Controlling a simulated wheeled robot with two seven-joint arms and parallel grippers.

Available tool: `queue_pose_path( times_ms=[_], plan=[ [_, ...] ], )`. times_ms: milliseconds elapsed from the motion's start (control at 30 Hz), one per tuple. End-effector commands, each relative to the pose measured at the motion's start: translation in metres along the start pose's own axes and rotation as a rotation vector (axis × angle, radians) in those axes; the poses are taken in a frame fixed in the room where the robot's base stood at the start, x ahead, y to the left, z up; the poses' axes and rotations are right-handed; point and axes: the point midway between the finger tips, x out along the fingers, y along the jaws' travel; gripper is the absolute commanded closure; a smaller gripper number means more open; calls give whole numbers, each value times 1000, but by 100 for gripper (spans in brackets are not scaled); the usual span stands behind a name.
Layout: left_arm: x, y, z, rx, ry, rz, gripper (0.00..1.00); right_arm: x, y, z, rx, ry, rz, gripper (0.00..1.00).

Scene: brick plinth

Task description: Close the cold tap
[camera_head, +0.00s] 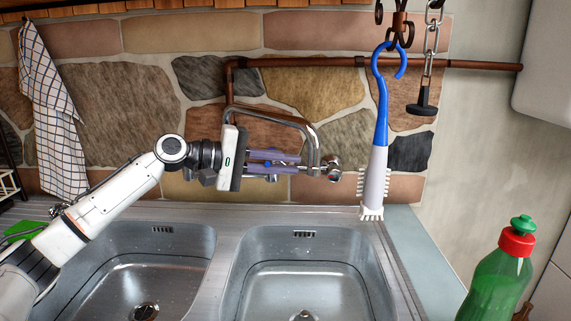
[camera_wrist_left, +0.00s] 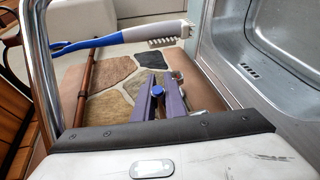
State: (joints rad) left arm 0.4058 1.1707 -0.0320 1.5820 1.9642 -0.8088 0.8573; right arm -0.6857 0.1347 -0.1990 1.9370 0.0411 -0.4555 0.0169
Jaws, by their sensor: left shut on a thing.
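The cold tap (camera_wrist_left: 158,91) shows as a blue cap between my left gripper's purple fingers in the left wrist view. A bit of the same blue shows between the fingers in the head view. My left gripper (camera_head: 275,162) reaches in from the left, in front of the stone wall, and is shut on the cold tap. The fingers hide most of its handle. The chrome spout (camera_head: 313,140) arches above and to the right of the fingers. Another chrome tap knob (camera_head: 334,170) sits just right of the fingertips. My right gripper is not in view.
Two steel sink basins (camera_head: 232,285) lie below. A blue and white brush (camera_head: 375,160) hangs right of the taps. A black plug (camera_head: 420,109) hangs on a chain. A green bottle (camera_head: 497,285) stands at lower right. A checked towel (camera_head: 52,115) hangs at left.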

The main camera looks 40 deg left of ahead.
Motion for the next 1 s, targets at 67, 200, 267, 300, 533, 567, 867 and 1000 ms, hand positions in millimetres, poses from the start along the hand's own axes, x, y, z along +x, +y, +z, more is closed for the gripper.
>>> queue_pose_path(
  times_ms=[67,200,267,300,533,567,867,1000],
  plan=[
    [0,0,0,0,1,0,79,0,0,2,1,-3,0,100],
    [0,0,0,0,1,0,71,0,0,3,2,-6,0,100],
    [0,0,0,0,1,0,71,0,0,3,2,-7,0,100],
    [0,0,0,0,1,0,71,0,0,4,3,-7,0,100],
    [-6,-2,0,-1,1,-1,71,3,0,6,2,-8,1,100],
    [-8,-3,-1,-1,2,-2,71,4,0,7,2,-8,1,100],
    [-47,-5,0,-1,1,-4,71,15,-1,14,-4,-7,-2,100],
    [-66,-3,0,-1,0,0,71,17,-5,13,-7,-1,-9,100]
  ],
)
